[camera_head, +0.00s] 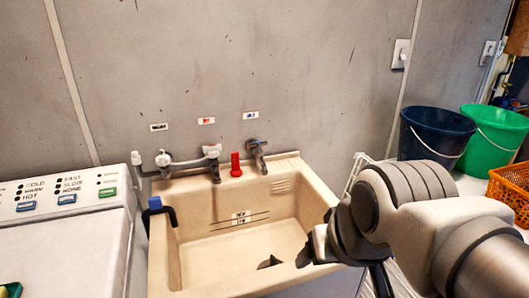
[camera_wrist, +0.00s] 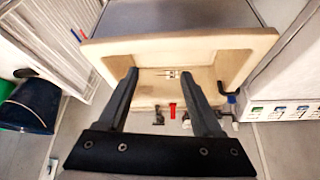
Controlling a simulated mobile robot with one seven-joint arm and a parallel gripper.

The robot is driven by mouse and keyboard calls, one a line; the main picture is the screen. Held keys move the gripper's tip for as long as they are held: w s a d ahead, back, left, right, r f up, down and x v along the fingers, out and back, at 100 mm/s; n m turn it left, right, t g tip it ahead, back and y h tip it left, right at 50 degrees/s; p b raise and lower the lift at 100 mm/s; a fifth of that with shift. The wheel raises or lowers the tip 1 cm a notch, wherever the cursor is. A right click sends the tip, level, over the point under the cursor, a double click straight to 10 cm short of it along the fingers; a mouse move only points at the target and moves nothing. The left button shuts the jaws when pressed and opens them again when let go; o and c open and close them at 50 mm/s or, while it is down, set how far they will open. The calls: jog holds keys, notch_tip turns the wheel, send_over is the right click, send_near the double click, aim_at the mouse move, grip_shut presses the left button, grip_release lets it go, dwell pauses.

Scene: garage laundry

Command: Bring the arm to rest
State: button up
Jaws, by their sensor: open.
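My gripper (camera_wrist: 161,75) is open and empty in the wrist view, its two dark fingers spread apart over the sink. In the head view my arm reaches in from the lower right, over the right rim of the beige sink (camera_head: 215,245). The sink also shows in the wrist view (camera_wrist: 250,50), with the picture turned so that the taps are at the bottom. The fingers are mostly hidden in the head view. I cannot tell how far they are above the basin.
A red object (camera_head: 236,165) stands on the sink's back ledge, between taps. A washing machine (camera_head: 60,245) is on the left. A dark blue bucket (camera_head: 432,138), a green bucket (camera_head: 494,137) and an orange basket (camera_head: 512,190) are on the right, behind my arm.

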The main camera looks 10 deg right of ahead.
jog(key=shift+s+d+f, duration=0.15)
jog(key=shift+s+d, duration=0.1)
jog(key=shift+s, duration=0.3)
notch_tip(320, 180, up, 7)
jog(key=p, duration=0.6)
jog(key=shift+p, duration=0.4)
jog(key=shift+f, duration=0.1)
